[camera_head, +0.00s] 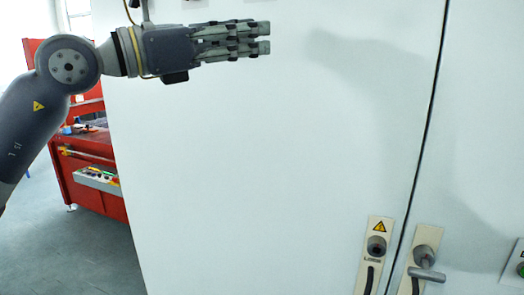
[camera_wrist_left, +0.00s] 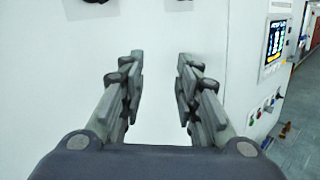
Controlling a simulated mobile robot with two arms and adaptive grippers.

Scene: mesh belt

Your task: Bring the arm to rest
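My left arm comes in from the upper left of the head view. Its left gripper (camera_head: 264,38) points to the right, level, in front of a large white cabinet (camera_head: 250,180). In the left wrist view the two fingers of the left gripper (camera_wrist_left: 160,75) stand apart with nothing between them, so it is open and empty. The white cabinet surface fills the space behind the fingers. My right arm and right gripper are not in either view.
The cabinet has handles, a round lock (camera_head: 376,246) and a T-shaped handle (camera_head: 424,262), at lower right. A red workbench (camera_head: 90,160) stands behind at left over grey floor. A panel with a screen (camera_wrist_left: 275,40) shows at right in the wrist view.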

